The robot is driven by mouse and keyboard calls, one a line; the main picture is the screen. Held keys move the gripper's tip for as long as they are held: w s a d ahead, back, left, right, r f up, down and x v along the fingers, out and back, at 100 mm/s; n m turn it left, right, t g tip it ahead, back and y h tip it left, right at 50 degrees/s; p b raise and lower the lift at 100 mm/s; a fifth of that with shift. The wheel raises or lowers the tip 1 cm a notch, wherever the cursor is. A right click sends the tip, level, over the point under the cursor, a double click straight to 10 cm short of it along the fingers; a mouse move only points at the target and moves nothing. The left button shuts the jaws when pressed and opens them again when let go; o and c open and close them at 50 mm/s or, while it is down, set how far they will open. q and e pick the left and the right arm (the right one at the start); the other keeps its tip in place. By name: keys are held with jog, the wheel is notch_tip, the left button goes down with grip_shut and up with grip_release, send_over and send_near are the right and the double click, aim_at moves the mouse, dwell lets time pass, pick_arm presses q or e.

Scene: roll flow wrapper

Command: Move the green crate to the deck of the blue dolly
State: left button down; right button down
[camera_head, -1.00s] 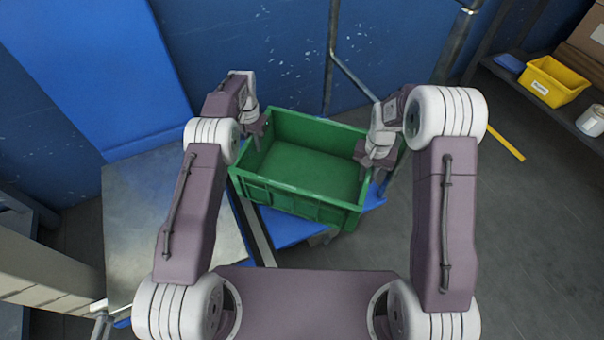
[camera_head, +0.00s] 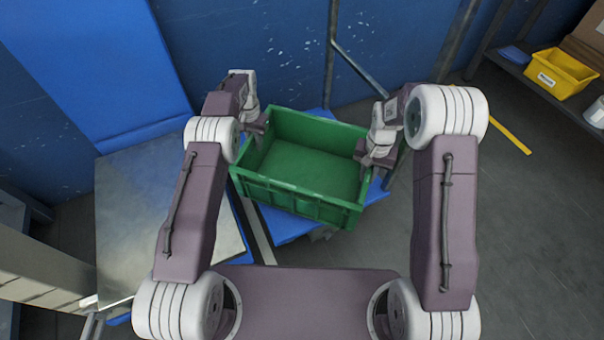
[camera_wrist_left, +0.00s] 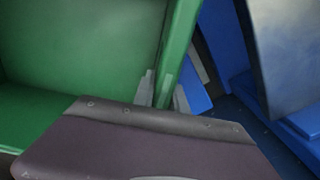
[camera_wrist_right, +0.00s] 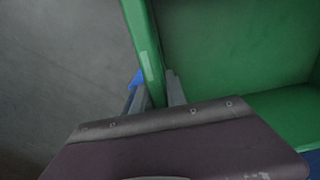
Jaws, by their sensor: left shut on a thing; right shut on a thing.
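The green crate (camera_head: 300,170) is empty and roughly level, held between my two arms. The blue dolly's deck (camera_head: 285,225) shows under and around the crate, at its front, right and back edges. I cannot tell whether the crate touches the deck. My left gripper (camera_head: 259,127) is shut on the crate's left wall; its fingers (camera_wrist_left: 157,90) straddle the rim in the left wrist view. My right gripper (camera_head: 366,160) is shut on the right wall; its fingers (camera_wrist_right: 157,92) straddle that rim in the right wrist view. The crate hides most of the deck.
A metal-topped table (camera_head: 150,220) stands close on the left of the dolly. A grey metal post (camera_head: 331,60) rises behind the crate by the blue wall (camera_head: 260,50). A shelf at the right holds a yellow bin (camera_head: 563,75). The floor (camera_head: 520,230) at the right is clear.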

pick_arm(q)
jog(key=c, duration=1.3)
grip_release()
jog(key=shift+c, duration=0.2)
pick_arm(e)
jog(key=c, duration=1.3)
grip_release()
jog(key=shift+f, duration=0.1)
jog(key=shift+c, duration=0.2)
pick_arm(q)
notch_tip(320, 180, up, 7)
jog(key=shift+r, duration=0.2)
pick_arm(e)
notch_tip(320, 180, up, 12)
jog(key=shift+r, duration=0.1)
